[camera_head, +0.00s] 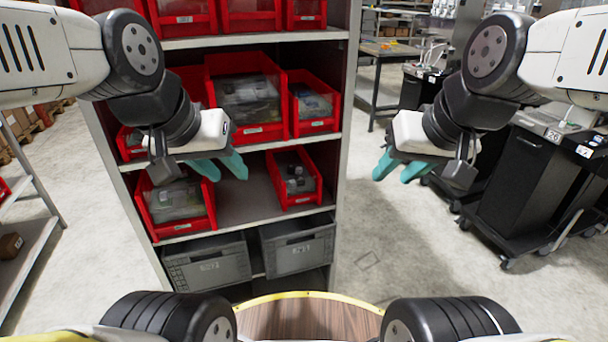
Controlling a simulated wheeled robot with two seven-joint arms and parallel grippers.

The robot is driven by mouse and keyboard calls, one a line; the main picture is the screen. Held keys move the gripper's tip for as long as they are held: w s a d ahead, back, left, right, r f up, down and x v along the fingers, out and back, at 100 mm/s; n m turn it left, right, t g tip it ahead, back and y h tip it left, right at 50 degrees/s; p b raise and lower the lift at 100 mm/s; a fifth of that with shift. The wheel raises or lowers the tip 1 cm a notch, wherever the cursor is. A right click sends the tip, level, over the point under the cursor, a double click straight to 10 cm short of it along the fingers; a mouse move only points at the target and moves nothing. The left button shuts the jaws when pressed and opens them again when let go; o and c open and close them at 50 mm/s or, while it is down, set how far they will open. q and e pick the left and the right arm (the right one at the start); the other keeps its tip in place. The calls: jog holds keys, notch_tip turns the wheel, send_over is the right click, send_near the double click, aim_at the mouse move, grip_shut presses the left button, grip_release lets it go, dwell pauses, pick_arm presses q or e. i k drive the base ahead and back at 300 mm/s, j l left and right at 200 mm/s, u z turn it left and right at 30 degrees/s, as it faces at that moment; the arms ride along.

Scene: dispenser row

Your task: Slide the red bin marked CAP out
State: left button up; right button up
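Several red bins with small white labels stand on a grey shelf rack (342,120). The labels are too small to read, so I cannot tell which bin is marked CAP. The middle shelf holds a large red bin (262,132) and a narrower red bin (310,127). The shelf below holds a red bin (180,228) at left and a small red bin (299,199) at right. My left gripper (229,178) is open and empty in front of the rack, covering part of the left bins. My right gripper (391,179) is open and empty, right of the rack.
Two grey crates (208,268) (299,252) sit on the bottom shelf. More red bins (250,16) line the top shelf. Black cabinets (518,180) stand at right and another rack (25,255) at far left. The floor (385,235) right of the rack is clear.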

aim_at(319, 111)
jog(key=z, duration=2.05)
jog(key=k+j+z, duration=0.15)
jog(key=k+j, duration=0.7)
jog(key=j, duration=0.65)
